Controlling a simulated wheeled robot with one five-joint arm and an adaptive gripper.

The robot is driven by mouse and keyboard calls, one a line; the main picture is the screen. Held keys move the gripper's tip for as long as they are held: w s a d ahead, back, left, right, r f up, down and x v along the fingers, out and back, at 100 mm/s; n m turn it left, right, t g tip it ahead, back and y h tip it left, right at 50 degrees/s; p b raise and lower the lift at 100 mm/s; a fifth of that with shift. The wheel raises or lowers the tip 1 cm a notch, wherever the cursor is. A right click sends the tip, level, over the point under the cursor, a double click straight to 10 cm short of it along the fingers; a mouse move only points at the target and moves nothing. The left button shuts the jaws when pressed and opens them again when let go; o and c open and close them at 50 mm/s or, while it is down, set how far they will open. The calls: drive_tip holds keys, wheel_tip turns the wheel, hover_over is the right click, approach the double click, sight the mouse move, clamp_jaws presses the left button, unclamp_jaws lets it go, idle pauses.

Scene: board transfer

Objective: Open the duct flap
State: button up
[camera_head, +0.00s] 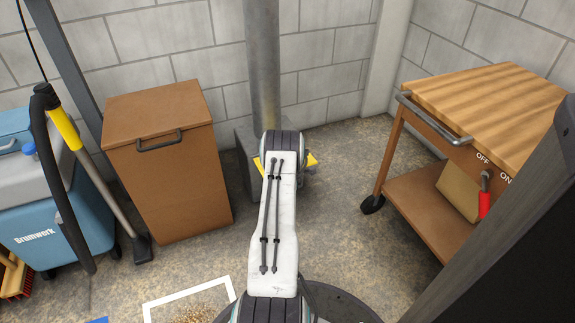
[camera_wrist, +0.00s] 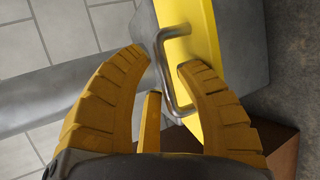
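The yellow duct flap (camera_wrist: 197,50) shows in the wrist view on the side of the grey duct box, with a bent grey metal handle (camera_wrist: 164,74) on it. My gripper (camera_wrist: 166,60) has its ribbed yellow fingers spread, one on each side of the handle. The handle lies between the fingertips, and I cannot tell whether either finger touches it. In the head view, the grey duct pipe (camera_head: 263,70) runs down the wall to its box (camera_head: 243,150). My arm hides most of the box and the flap there.
A brown bin (camera_head: 165,190) with a handle stands left of the duct. A blue Brumwerk vacuum (camera_head: 50,225) with its hose is farther left. A wooden-topped cart (camera_head: 490,100) with a red-handled switch (camera_head: 485,203) stands right. The floor between duct and cart is clear.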

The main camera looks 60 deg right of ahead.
drive_tip(key=v, duration=1)
drive_tip(key=shift+a, duration=0.25)
drive_tip(key=shift+s+r, duration=0.1)
drive_tip(key=shift+r, duration=0.05)
idle(0.3)
